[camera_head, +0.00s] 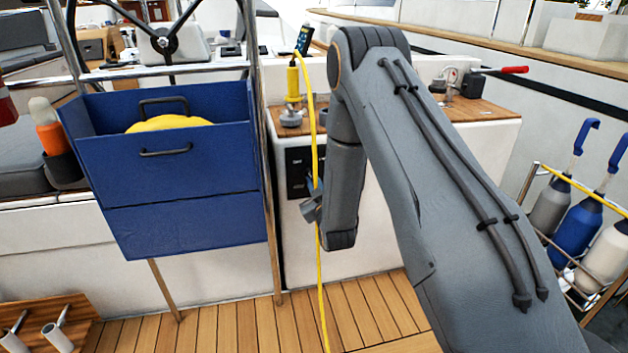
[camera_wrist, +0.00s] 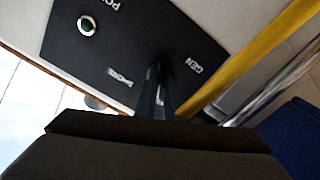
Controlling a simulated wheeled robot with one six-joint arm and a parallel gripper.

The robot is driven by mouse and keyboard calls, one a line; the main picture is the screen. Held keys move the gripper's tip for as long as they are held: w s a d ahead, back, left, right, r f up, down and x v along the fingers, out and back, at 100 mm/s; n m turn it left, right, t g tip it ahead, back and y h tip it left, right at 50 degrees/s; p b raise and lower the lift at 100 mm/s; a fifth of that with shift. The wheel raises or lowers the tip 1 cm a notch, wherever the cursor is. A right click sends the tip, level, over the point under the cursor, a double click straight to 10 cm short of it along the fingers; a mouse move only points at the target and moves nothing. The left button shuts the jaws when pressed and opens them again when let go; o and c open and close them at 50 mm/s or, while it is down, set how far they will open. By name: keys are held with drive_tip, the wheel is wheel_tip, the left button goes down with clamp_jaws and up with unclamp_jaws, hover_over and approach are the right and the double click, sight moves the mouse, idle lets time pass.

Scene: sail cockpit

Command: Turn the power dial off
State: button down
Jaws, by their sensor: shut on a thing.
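The black power panel (camera_wrist: 130,45) fills the upper wrist view. It carries white lettering, with GEN and SHORE readable, and a round indicator (camera_wrist: 87,25) with a green centre. My gripper (camera_wrist: 158,75) reaches to the panel between the two labels, and its dark fingers are shut on the dial there. The dial itself is hidden by the fingers, so its pointing direction cannot be told. In the head view the panel (camera_head: 298,168) shows on the white console front, partly covered by my arm.
A yellow cable (camera_head: 320,275) hangs from the yellow-topped plug (camera_head: 293,82) past the panel, close beside my gripper. A blue box (camera_head: 180,170) stands left of the panel. The wooden deck (camera_head: 235,325) below is mostly clear.

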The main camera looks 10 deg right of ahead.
drive_tip(key=shift+n+p, duration=0.5)
drive_tip(key=shift+n, duration=1.1)
drive_tip(key=c, duration=1.8)
unclamp_jaws()
drive_tip(key=shift+c, duration=0.2)
drive_tip(key=s+p, duration=0.1)
drive_tip(key=s, duration=0.6)
drive_tip(key=shift+s, duration=0.4)
drive_tip(key=shift+a, duration=0.1)
